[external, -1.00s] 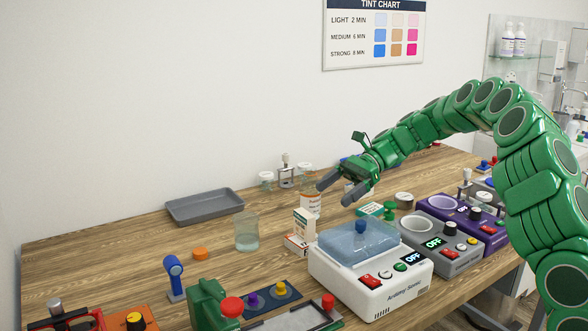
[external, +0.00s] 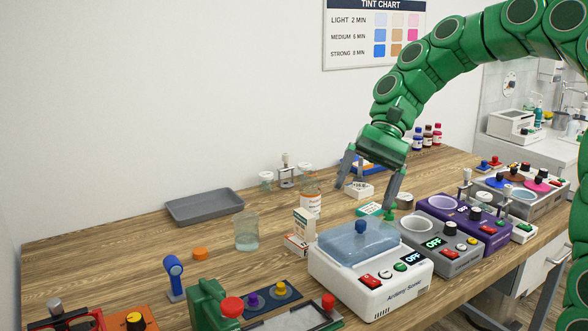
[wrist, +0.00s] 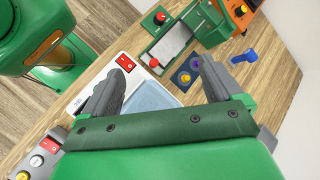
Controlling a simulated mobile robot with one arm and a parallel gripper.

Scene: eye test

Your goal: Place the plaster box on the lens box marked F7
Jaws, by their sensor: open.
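Several small boxes are in the external view, and I cannot read their print, so I cannot tell which is the plaster box or the lens box marked F7. A small white box with an orange-and-green front (external: 304,222) stands upright behind a white-and-red box (external: 295,244), close to it or touching. A teal-and-white box (external: 369,209) lies flat to the right. Another white box (external: 359,190) lies farther back, in line with the space between my fingers. My gripper (external: 364,197) is open, empty and pointing down. The wrist view shows its spread fingers (wrist: 160,62), and none of these boxes.
A white ultrasonic bath with a clear blue lid (external: 355,240) stands in front of the boxes. Grey (external: 440,240) and purple (external: 470,215) devices are at right. A beaker (external: 246,232) and an orange-labelled bottle (external: 310,203) stand near.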

